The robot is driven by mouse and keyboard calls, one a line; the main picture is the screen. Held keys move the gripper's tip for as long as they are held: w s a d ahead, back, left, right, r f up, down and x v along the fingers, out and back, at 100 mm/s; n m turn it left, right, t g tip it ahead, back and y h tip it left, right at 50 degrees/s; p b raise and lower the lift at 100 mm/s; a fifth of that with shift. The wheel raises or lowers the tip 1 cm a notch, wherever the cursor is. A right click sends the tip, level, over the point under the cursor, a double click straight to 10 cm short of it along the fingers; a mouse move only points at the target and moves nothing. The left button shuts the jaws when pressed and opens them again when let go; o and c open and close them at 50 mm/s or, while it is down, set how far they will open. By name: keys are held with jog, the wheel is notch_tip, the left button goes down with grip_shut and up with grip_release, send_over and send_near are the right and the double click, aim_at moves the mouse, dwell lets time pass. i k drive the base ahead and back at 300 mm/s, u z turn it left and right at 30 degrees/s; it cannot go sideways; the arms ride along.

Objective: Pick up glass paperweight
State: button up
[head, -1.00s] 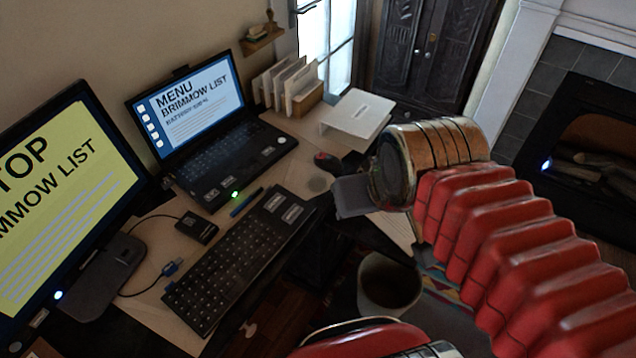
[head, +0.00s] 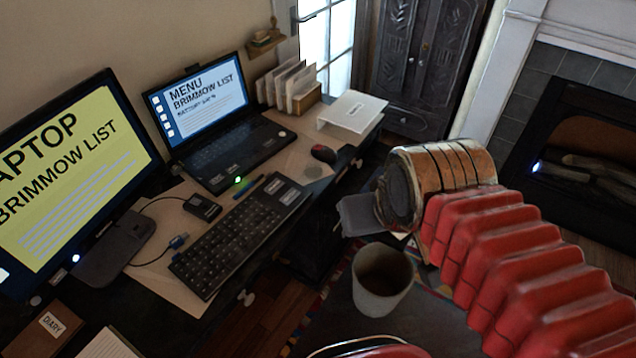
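A faint, round, see-through disc (head: 314,171) lies flat on the desk mat between the laptop and the mouse; it may be the glass paperweight, but I cannot tell for sure. No other glass object shows clearly. My gripper (head: 358,216) is at the end of my red, ribbed arm, to the right of the desk's front edge and below the disc in the picture. Only its grey end shows beyond the metal wrist, with nothing seen held in it. Its finger gap is hidden by the angle.
The desk holds a keyboard (head: 240,235), a laptop (head: 229,150), a monitor (head: 70,190), a mouse (head: 323,154), a white stand (head: 352,113), a letter rack (head: 305,99) and a diary (head: 47,330). A bin (head: 382,283) stands on the floor below my gripper.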

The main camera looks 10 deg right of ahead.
aim_at(313, 170)
jog(key=z, duration=0.05)
jog(key=k, duration=0.1)
jog(key=u, duration=0.7)
jog(key=i, duration=0.75)
jog(key=u, duration=0.2)
